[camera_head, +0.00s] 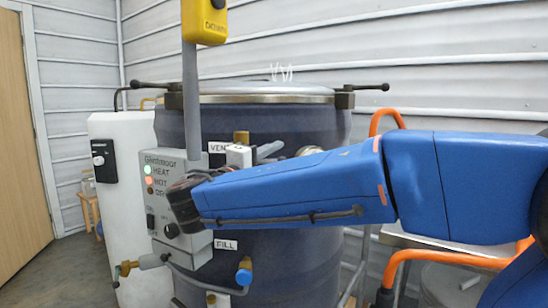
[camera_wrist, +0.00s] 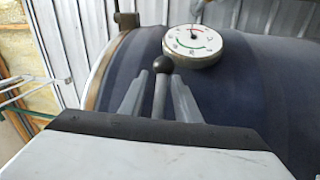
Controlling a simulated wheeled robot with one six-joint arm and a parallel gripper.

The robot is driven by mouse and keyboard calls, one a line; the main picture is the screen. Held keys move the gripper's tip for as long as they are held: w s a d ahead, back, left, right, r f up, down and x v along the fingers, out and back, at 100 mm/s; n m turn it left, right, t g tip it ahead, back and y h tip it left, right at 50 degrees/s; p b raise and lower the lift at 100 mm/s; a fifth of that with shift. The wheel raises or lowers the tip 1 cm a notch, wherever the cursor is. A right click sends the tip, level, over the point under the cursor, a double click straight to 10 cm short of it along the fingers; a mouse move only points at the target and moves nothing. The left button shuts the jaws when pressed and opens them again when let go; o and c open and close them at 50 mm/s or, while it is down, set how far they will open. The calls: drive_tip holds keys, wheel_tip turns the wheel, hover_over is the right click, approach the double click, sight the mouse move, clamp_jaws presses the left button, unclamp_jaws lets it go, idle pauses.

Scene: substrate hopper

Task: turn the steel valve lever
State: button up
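In the wrist view a steel rod with a dark ball knob (camera_wrist: 163,65), which looks like the valve lever, stands between the two grey fingers of my gripper (camera_wrist: 160,80). The fingers are apart, with a gap on each side of the rod, so my gripper is open around the lever. The lower end of the rod is hidden by the gripper body. In the head view my gripper (camera_head: 270,149) is beside the dark blue boiler, just behind my blue arm. A brass valve fitting (camera_head: 241,137) shows near the VENT label. The lever cannot be made out there.
The boiler (camera_head: 310,120) fills the middle. A round dial gauge (camera_wrist: 192,46) sits just beyond the knob. A grey control box (camera_head: 170,185) with lights and a grey post with a yellow box (camera_head: 205,22) stand at left.

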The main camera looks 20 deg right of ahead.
clamp_jaws()
wheel_tip(320, 180, down, 2)
drive_tip(key=m+g+y, duration=0.1)
drive_tip(key=m, duration=0.1)
drive_tip(key=shift+m, duration=0.4)
drive_tip(key=shift+f, duration=0.1)
unclamp_jaws()
drive_tip(key=shift+a, duration=0.15)
drive_tip(key=v, duration=0.7)
